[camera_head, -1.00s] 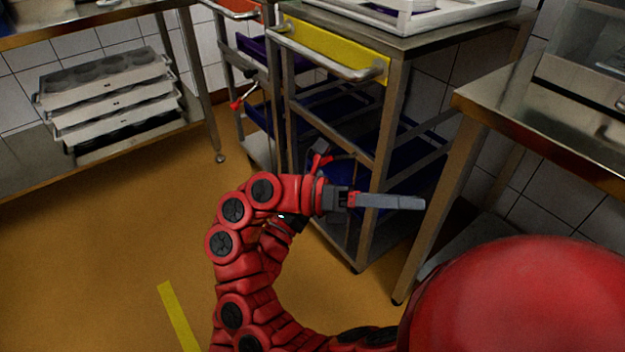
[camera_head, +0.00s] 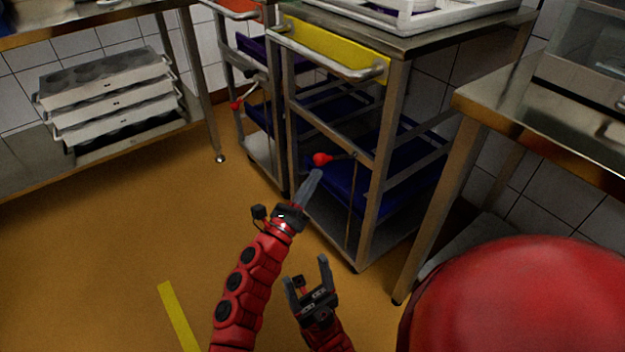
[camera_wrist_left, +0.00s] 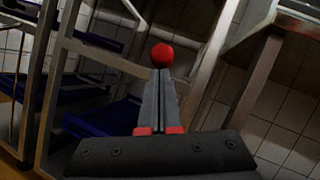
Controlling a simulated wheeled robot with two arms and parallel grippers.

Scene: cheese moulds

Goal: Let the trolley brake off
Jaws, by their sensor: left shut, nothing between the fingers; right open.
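The trolley (camera_head: 381,140) with the yellow panel stands in the middle of the head view. Its brake lever has a red knob (camera_head: 321,159) on a thin rod at the trolley's near side. My left gripper (camera_head: 313,180) is shut and empty, its fingertips just below the red knob. In the left wrist view the knob (camera_wrist_left: 162,55) appears right at the tips of the shut fingers (camera_wrist_left: 158,85); I cannot tell whether they touch. My right gripper (camera_head: 307,277) is open and empty, lower down over the floor, in front of the trolley.
A second trolley with an orange panel (camera_head: 232,8) and its own red knob (camera_head: 237,105) stands behind to the left. A steel table (camera_head: 470,130) is close on the right. Stacked moulds (camera_head: 110,95) sit on a left shelf. The floor at left is clear.

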